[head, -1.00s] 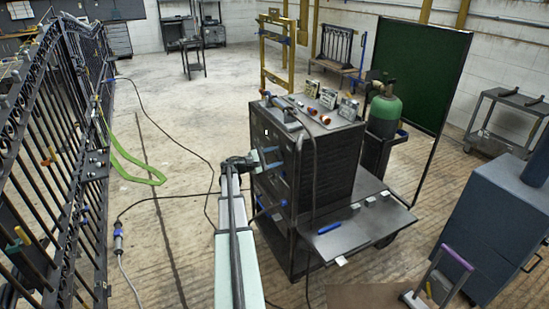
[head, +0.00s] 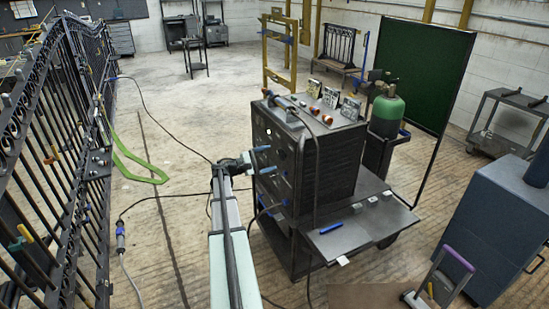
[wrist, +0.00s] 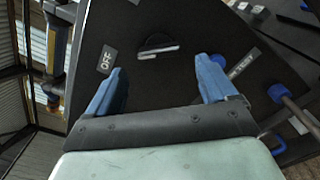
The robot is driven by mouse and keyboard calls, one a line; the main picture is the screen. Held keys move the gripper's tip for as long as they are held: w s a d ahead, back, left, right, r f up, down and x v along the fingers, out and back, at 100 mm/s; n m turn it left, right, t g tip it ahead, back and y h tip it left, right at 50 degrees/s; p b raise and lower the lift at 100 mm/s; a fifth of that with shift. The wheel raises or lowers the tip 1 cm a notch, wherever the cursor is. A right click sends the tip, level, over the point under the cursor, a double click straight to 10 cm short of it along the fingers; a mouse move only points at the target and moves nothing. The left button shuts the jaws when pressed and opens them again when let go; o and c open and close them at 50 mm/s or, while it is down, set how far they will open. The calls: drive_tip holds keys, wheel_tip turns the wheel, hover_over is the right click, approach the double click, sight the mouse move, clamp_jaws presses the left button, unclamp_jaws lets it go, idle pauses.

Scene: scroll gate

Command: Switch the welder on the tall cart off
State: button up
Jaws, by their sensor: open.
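The welder (head: 325,165) is a dark box on the tall cart (head: 325,242). Its front panel (wrist: 185,20) fills much of the wrist view. A dark round switch (wrist: 157,48) with a pale line across it sits on the panel, the line roughly level in the picture. A white OFF label (wrist: 107,60) is left of the switch; another label (wrist: 242,67), partly behind the right finger and unreadable, is to its right. My gripper (wrist: 160,66) is open, its blue fingers on either side below the switch, with nothing between them. In the head view my gripper (head: 266,160) is at the welder's front; contact cannot be told.
Blue-ended fittings (wrist: 277,92) stick out from the panel near the right finger. A cable (head: 315,180) hangs over the welder. A green gas cylinder (head: 386,112) stands behind the cart. A black gate (head: 70,150) stands left, with open floor between.

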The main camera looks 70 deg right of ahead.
drive_tip(key=v, duration=0.9)
drive_tip(key=shift+a, duration=0.1)
idle(0.4)
